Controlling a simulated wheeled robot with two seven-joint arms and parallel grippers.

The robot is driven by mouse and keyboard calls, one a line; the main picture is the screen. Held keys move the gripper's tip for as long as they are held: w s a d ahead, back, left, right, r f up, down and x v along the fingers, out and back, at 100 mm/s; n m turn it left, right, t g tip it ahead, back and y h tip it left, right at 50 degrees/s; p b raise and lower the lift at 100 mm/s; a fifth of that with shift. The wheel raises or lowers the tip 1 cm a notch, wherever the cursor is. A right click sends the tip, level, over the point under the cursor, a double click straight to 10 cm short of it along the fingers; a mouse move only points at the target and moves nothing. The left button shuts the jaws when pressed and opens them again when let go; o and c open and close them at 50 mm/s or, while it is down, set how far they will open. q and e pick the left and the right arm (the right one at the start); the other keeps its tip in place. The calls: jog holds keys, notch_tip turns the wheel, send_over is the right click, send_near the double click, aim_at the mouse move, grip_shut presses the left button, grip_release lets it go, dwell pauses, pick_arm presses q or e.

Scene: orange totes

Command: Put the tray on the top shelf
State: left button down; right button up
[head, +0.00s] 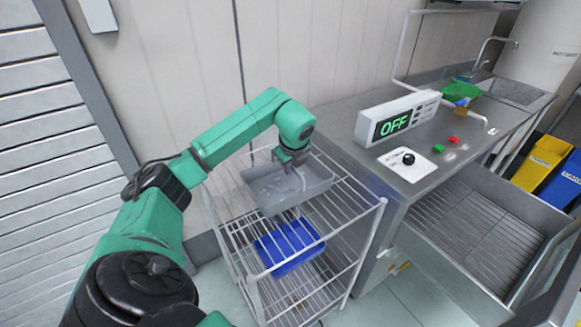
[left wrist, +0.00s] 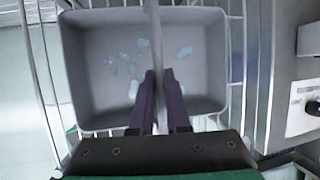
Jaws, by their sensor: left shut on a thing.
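The grey tray (head: 262,188) is at the top level of the white wire rack (head: 372,225), and wires show around it. It looks level; I cannot tell whether it rests on the top shelf or hangs just above it. In the left wrist view the tray (left wrist: 90,85) shows from above, with several pale wet-looking patches on its floor. My left gripper (head: 293,163) is over the tray. In the left wrist view its dark fingers (left wrist: 160,80) are shut on a thin grey bar, the tray's handle. My right gripper is out of view.
A blue tray (head: 290,245) sits on a lower shelf of the rack. To the right stands a steel counter (head: 365,165) with a display reading OFF (head: 395,122), a black knob (head: 408,158) and an open wire-bottomed drawer (head: 480,235). Yellow and blue bins (head: 545,160) stand farther right.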

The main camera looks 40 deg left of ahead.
pick_arm(q)
jog(key=shift+f, duration=0.45)
jog(key=c, duration=0.9)
grip_release()
jog(key=shift+d+r+b, duration=0.1)
jog(key=shift+r+b, duration=0.2)
jog(key=shift+r, duration=0.05)
jog(key=b+v, duration=0.1)
jog(key=v, duration=1)
jog(key=shift+s, duration=0.1)
